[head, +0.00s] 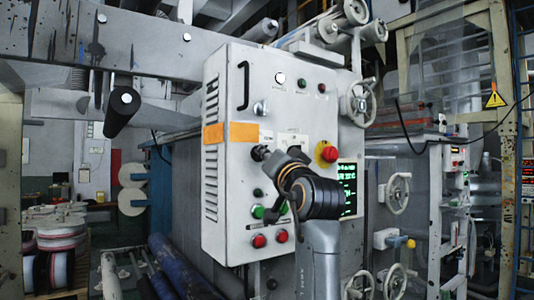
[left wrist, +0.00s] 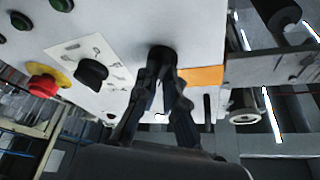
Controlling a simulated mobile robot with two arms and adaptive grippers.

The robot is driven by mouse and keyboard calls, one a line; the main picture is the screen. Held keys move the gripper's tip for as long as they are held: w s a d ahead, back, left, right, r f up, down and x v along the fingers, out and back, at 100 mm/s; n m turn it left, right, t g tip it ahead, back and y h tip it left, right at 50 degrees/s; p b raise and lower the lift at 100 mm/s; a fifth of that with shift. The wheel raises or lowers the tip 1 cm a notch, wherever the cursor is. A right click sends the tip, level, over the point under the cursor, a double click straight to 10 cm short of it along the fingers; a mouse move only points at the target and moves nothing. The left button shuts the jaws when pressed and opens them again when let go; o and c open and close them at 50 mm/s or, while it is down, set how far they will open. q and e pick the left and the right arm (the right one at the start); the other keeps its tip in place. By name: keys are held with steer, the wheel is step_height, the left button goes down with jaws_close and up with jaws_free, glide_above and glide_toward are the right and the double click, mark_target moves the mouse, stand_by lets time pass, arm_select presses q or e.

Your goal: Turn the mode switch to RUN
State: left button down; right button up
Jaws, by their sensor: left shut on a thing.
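A light grey control cabinet (head: 225,190) stands in the middle of the head view. Its front carries two black rotary knobs; labels are too small to read, so I cannot tell which one is marked as the mode switch. My left gripper (left wrist: 160,85) is shut on the knob nearer the orange strip (left wrist: 160,54), fingers on either side. This knob is partly covered by my gripper (head: 268,158) in the head view. The other knob (left wrist: 91,72) sits on a white plate, beside the held one and apart from my fingers. My right gripper is not in view.
A red emergency stop on a yellow ring (head: 327,153) is right of the knobs. Green and red buttons (head: 259,241) are below. A handwheel (head: 360,103) stands out at the cabinet's right edge. A lit green display (head: 347,189) is partly behind my arm.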

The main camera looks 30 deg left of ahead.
arm_select(q)
steer(key=shift+m+t+h+p, duration=0.4)
steer(key=shift+m+h, duration=0.3)
steer(key=shift+m, duration=0.8)
steer(key=c, duration=1.4)
jaws_free()
steer(key=shift+c, duration=0.2)
steer(key=v, duration=1.2)
